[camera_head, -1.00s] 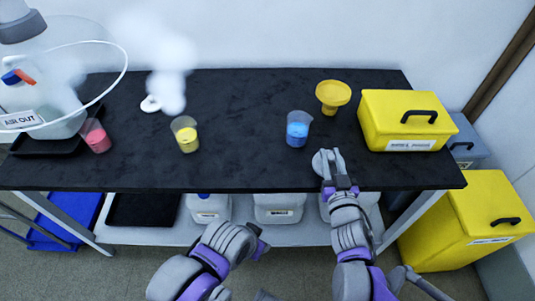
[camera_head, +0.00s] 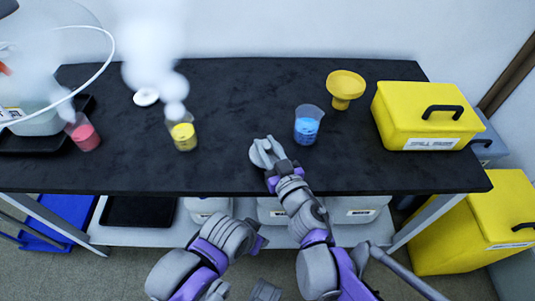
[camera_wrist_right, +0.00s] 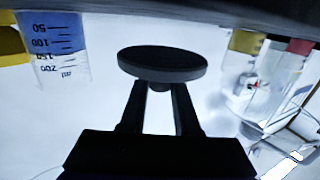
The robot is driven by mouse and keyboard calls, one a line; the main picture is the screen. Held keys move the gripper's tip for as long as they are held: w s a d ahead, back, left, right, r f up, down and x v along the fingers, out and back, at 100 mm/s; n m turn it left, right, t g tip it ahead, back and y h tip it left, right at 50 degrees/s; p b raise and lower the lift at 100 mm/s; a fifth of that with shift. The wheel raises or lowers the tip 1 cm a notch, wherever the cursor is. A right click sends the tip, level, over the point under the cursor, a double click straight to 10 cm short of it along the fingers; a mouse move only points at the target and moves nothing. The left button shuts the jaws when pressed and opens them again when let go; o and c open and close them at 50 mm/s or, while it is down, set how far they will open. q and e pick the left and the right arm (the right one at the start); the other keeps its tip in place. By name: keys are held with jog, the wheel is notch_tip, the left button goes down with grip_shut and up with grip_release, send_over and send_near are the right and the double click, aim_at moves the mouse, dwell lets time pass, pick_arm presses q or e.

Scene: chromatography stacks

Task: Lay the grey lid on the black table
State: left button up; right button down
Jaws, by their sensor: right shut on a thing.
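The grey lid (camera_head: 258,152) is a small round disc with a knob. My right gripper (camera_head: 269,160) is shut on it, over the front part of the black table (camera_head: 230,88). In the right wrist view the lid (camera_wrist_right: 163,62) sits level across the gripper's fingertips (camera_wrist_right: 158,90), gripped by the stub under it. I cannot tell the gap between lid and tabletop in the head view. My left arm is bent low in front of the table; its gripper's jaws do not show clearly.
A blue-filled beaker (camera_head: 307,126) stands right of the lid, a yellow-filled beaker (camera_head: 184,136) left. A red-filled beaker (camera_head: 84,135), white disc (camera_head: 146,97), yellow funnel (camera_head: 345,88) and yellow box (camera_head: 427,118) also stand on the table. White vapour hides part of the left side.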

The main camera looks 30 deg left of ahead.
aim_at(267, 152)
notch_tip(267, 152, down, 3)
jog(key=shift+f+b, duration=0.1)
jog(key=shift+b, duration=0.35)
jog(key=shift+f, duration=0.15)
jog(key=c, duration=0.6)
grip_release()
jog(key=shift+c, duration=0.2)
jog(key=shift+r, duration=0.2)
jog(key=shift+d+r, duration=0.1)
jog(key=shift+d, duration=0.1)
jog(key=p+v, duration=0.1)
jog(key=v, duration=1)
jog(key=shift+s+d, duration=0.2)
jog(key=shift+d, duration=0.05)
